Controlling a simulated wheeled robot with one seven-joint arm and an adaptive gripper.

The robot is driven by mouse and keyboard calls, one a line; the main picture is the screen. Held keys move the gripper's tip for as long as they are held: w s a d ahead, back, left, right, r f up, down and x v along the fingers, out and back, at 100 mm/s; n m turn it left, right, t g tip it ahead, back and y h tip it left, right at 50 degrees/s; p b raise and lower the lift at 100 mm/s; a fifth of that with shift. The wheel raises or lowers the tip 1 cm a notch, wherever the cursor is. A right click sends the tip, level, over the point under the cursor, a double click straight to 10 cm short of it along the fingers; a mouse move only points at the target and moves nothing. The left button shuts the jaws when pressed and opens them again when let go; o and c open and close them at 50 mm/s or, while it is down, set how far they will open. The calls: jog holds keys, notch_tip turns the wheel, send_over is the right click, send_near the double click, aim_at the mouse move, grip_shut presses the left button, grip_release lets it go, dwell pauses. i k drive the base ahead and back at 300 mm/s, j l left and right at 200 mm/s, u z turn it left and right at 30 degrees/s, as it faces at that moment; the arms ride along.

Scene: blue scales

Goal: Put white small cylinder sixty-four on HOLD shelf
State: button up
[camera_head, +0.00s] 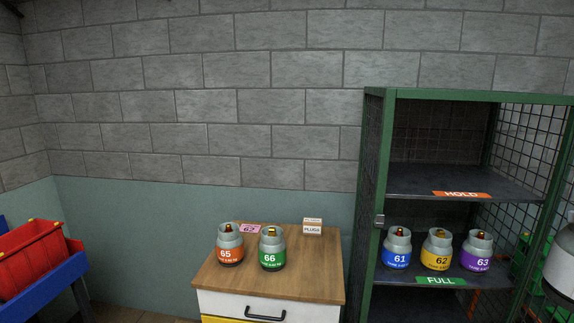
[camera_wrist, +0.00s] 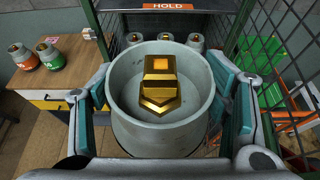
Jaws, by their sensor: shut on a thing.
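My gripper (camera_wrist: 163,92) is shut on a gas cylinder (camera_wrist: 162,140), with one pad on each side of its collar. Seen from above, the cylinder has a pale grey collar and a brass valve; its number and body are hidden. The HOLD shelf (camera_head: 425,182) is the upper shelf of a green mesh cabinet, marked by an orange label, and its visible part is empty. In the wrist view the HOLD shelf's label (camera_wrist: 168,6) is at the top, beyond the held cylinder. A pale rounded thing (camera_head: 562,262) is cut off at the head view's right edge.
Cylinders 61 (camera_head: 397,250), 62 (camera_head: 436,252) and 63 (camera_head: 477,253) stand on the FULL shelf below. The cabinet (camera_head: 374,200) has green posts and mesh sides. Cylinders 65 (camera_head: 230,246) and 66 (camera_head: 271,250) stand on a wooden-topped cabinet (camera_head: 318,262) at left.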

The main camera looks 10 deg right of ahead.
aim_at(443, 185)
jog(key=i+l, duration=0.15)
jog(key=i, duration=0.25)
jog(key=i+l, duration=0.15)
jog(key=i, duration=0.3)
jog(key=i+l, duration=0.15)
jog(key=i, duration=0.25)
